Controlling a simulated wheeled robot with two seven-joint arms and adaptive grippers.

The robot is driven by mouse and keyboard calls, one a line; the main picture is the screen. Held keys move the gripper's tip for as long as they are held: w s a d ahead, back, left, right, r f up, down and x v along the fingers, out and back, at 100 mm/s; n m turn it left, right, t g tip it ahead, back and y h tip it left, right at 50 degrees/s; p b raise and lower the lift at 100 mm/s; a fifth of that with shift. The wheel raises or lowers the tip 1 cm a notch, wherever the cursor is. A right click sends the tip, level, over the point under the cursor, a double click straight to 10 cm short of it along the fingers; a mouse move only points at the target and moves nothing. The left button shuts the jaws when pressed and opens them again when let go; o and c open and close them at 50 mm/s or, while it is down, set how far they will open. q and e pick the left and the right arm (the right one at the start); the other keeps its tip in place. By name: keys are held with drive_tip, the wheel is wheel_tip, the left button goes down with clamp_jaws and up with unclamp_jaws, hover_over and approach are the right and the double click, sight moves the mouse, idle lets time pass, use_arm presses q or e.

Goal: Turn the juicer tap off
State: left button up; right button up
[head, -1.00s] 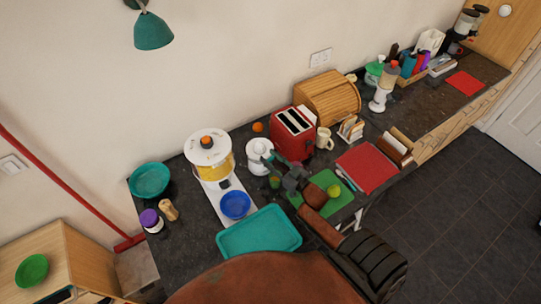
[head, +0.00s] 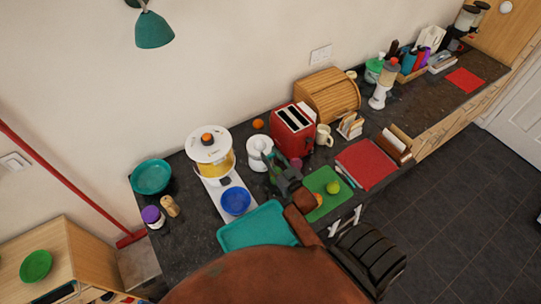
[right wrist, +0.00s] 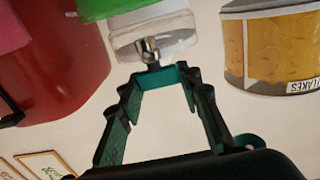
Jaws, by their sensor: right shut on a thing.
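The white juicer (head: 260,152) stands on the dark counter between the yellow-filled container and the red toaster. In the right wrist view its pale lower body (right wrist: 155,32) is close, with a small metal tap stem (right wrist: 148,48) and a teal tap handle (right wrist: 161,76). My right gripper (right wrist: 162,80) has its fingertips on both ends of this handle and is shut on it. In the head view my right gripper (head: 277,163) is at the juicer's front and hides the tap. My left gripper is not in view.
A red toaster (head: 292,130) and pink cup (head: 296,163) are right of the juicer. A container labelled flakes (right wrist: 272,45) is left of it in the head view. A blue bowl (head: 235,200), teal tray (head: 255,228) and green board (head: 325,185) crowd the front.

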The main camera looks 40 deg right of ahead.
drive_tip(key=o, duration=1.2)
drive_tip(key=shift+s, duration=0.15)
drive_tip(key=shift+s, duration=0.3)
drive_tip(key=s, duration=0.3)
drive_tip(key=s+a, duration=0.1)
drive_tip(key=s, duration=0.7)
drive_tip(key=shift+a, duration=0.25)
drive_tip(key=shift+s, duration=0.1)
